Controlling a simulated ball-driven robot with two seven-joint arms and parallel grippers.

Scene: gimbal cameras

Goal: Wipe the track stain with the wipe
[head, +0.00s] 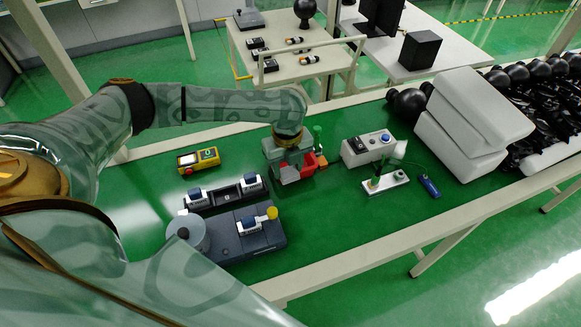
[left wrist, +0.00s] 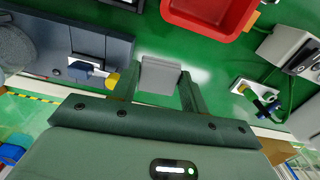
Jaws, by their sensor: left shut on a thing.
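My left gripper (head: 287,172) is over the middle of the green table, beside a red bin in the head view. In the left wrist view its two fingers (left wrist: 160,88) are shut on a flat grey block (left wrist: 160,75), which looks like the wipe. In the head view the wipe is mostly hidden by the gripper. I cannot make out a track stain in either view. A pale patch on the green top in the left wrist view looks like glare. My right gripper is in neither view.
The red bin (head: 309,165) is close to the gripper. A dark tray with small devices (head: 225,194) and a grey station (head: 228,237) stand left. A yellow device (head: 198,160) lies behind them. A grey box (head: 368,148) and white stacked cases (head: 465,125) stand right.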

